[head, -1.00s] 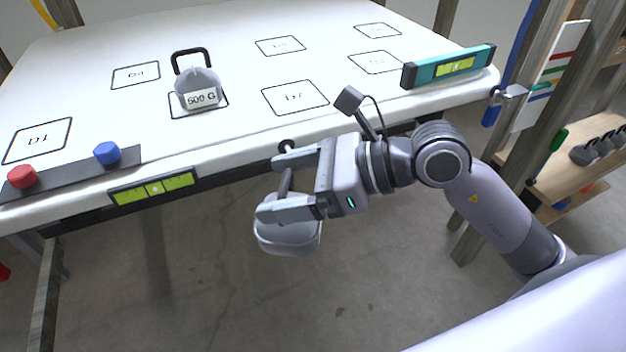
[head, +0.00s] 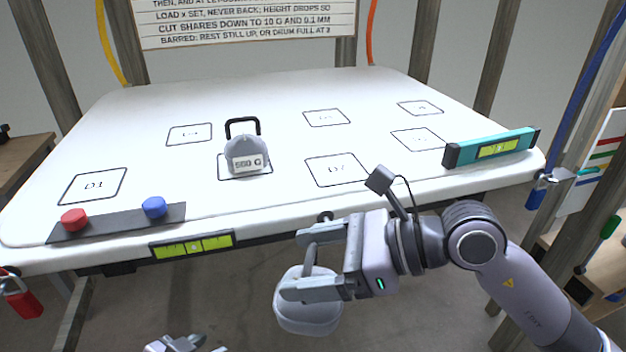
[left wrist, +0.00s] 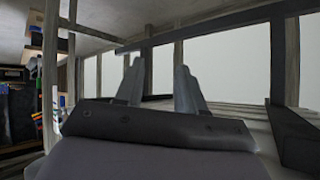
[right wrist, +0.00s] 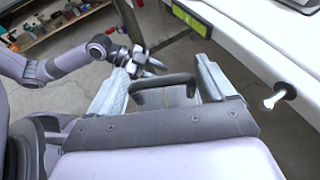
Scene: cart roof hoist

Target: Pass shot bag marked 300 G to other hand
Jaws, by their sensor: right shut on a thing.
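My right gripper (head: 299,263) is shut on the handle of a grey shot bag (head: 307,314), which hangs below it in front of the table. The marking on this bag is not visible. In the right wrist view the dark handle (right wrist: 166,88) lies between the fingers. My left gripper (head: 183,345) just shows at the bottom edge of the head view, left of the bag and apart from it. In the left wrist view its fingers (left wrist: 160,78) are spread with nothing between them. It also shows beyond the handle in the right wrist view (right wrist: 146,64).
Another grey shot bag (head: 246,157), apparently marked 500 G, stands on the white table (head: 290,185) among outlined spots. A teal level (head: 490,148) lies at the right. A dark strip with red (head: 74,219) and blue (head: 154,207) knobs lies near the front edge.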

